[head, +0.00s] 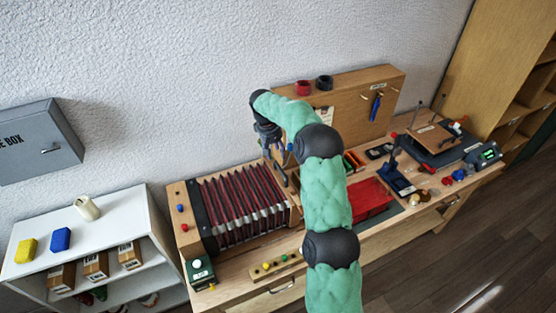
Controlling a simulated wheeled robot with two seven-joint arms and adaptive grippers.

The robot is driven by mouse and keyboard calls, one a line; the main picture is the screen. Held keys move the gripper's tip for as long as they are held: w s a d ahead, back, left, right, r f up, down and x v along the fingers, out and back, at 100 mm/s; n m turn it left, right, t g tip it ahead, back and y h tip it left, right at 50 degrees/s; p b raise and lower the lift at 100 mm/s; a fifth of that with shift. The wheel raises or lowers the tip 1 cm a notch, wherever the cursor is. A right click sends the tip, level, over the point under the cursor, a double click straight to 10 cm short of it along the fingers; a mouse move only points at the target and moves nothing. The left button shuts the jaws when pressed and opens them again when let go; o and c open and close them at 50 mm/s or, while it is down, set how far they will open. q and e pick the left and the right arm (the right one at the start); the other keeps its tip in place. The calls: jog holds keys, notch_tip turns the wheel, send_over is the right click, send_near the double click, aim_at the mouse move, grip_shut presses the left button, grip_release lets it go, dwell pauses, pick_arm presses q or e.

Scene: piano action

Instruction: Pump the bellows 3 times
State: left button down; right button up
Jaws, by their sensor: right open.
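The bellows (243,203), dark red with pleated folds, lie on the workbench at its left end, between a wooden end block on the left and a wooden part on the right. My right arm, in a green padded sleeve, reaches up over the bench. Its gripper (277,160) is open, pointing down near the right back end of the bellows. Whether it touches anything there cannot be told. My left gripper is not in the picture.
A wooden back panel (370,97) with hanging tools stands behind. A red piece (369,197), a blue tray (397,180) and several small parts fill the bench's right half. A white shelf (112,232) stands left and a grey wall box (38,142) hangs above.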

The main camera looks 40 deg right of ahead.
jog(key=shift+a+r, duration=0.15)
jog(key=shift+r, duration=0.55)
jog(key=shift+a+r, duration=0.1)
jog(key=shift+r, duration=0.55)
